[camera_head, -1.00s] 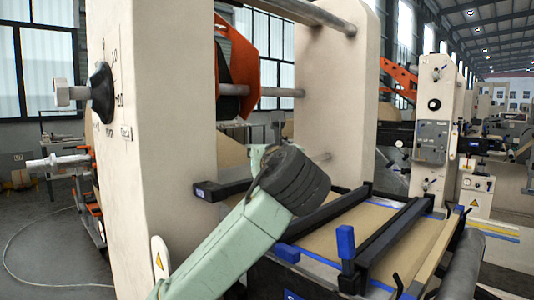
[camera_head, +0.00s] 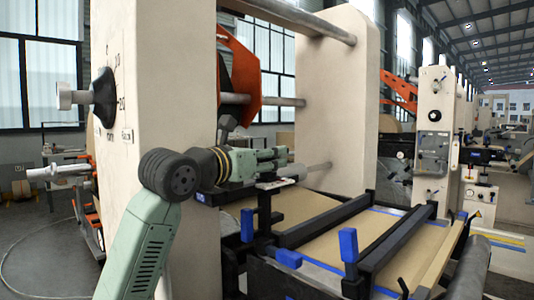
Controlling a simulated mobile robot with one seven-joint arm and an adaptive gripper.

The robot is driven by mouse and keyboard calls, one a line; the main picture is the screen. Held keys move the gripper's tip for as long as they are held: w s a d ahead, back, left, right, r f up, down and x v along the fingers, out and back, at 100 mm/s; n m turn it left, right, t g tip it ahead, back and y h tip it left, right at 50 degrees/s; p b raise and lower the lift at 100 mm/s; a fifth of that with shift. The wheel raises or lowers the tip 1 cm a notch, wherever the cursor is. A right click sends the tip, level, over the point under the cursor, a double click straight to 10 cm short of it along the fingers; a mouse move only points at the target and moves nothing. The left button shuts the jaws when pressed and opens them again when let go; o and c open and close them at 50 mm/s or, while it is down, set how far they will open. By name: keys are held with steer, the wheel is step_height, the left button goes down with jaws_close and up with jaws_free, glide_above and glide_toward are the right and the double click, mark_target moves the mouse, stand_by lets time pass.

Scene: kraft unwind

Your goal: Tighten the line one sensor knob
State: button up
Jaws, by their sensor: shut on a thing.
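My gripper (camera_head: 293,171) points right, level, just above the left end of the frame, by a dark upright post (camera_head: 265,212) with a small black-topped piece (camera_head: 276,184). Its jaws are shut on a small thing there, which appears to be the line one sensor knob. The knob is too small and too covered by the jaws to make out clearly. Blue blocks stand on the frame, one (camera_head: 247,225) below my gripper and one (camera_head: 348,245) nearer. I cannot tell the knob's turn angle.
A pale machine column (camera_head: 165,110) stands close on the left, with a black dial knob (camera_head: 103,92) on it. A second column (camera_head: 338,110) stands behind. Dark crossbars (camera_head: 400,245) span the brown web (camera_head: 330,238). A grey roller (camera_head: 468,270) lies at right front.

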steer(key=shift+a+r+m+g+h+p, duration=0.15)
steer(key=shift+r+m+g+h+p, duration=0.2)
steer(key=shift+m+g+h, duration=0.35)
steer(key=shift+h, duration=0.3)
steer(key=o, duration=0.9)
steer(key=shift+o, duration=1.4)
steer(key=shift+f, duration=0.2)
step_height(320, 180, up, 10)
